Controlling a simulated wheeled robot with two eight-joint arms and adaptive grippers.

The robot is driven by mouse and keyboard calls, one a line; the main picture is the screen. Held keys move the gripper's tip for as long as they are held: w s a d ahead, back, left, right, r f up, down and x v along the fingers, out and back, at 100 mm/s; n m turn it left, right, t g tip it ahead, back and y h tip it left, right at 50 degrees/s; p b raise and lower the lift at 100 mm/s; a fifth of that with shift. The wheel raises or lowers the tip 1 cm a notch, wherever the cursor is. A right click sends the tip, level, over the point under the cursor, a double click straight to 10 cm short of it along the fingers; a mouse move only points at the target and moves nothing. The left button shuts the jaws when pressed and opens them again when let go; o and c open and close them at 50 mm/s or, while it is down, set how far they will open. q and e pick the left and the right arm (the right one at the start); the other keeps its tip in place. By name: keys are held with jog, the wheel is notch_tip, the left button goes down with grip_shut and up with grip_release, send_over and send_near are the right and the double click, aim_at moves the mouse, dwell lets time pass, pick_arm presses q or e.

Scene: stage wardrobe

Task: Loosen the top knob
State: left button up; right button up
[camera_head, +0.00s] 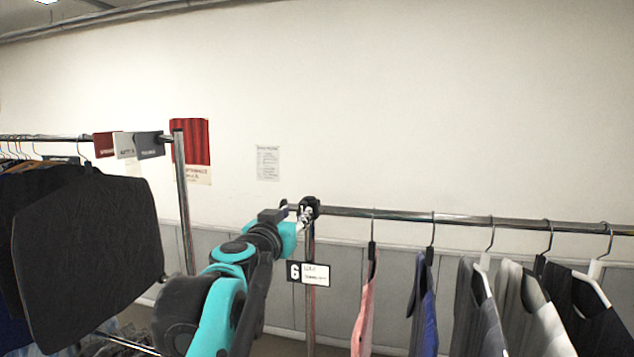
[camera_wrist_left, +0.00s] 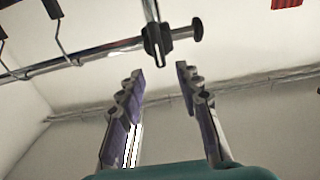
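The top knob is part of the black fitting (camera_head: 310,206) where the rack's upright post meets the hanging rail. In the left wrist view a black collar (camera_wrist_left: 157,41) sits on this joint, with a round black end piece (camera_wrist_left: 197,30) to its right; I cannot tell which part is the knob. My left gripper (camera_head: 297,213) is up beside the fitting in the head view, overlapping it. In the left wrist view the gripper (camera_wrist_left: 162,74) has its two fingers spread, with nothing between them; the collar shows just beyond the tips. My right gripper is not in view.
The rail (camera_head: 460,218) runs right from the fitting, with several garments on hangers. A number 6 label (camera_head: 308,273) hangs on the post. Another rack with dark clothes (camera_head: 85,250) and section tags (camera_head: 137,145) stands at left. A pale wall is behind.

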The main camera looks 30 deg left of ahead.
aim_at(302, 205)
pick_arm(q)
jog(key=shift+w+a+r, duration=0.15)
jog(key=shift+w+r, duration=0.2)
jog(key=shift+w, duration=0.1)
jog(key=p+x, duration=0.1)
jog(key=x, duration=0.5)
jog(key=shift+w+a+f, duration=0.15)
jog(key=shift+w, duration=0.05)
jog(key=shift+s, duration=0.1)
jog(key=shift+s, duration=0.1)
jog(key=shift+c, duration=0.2)
grip_shut()
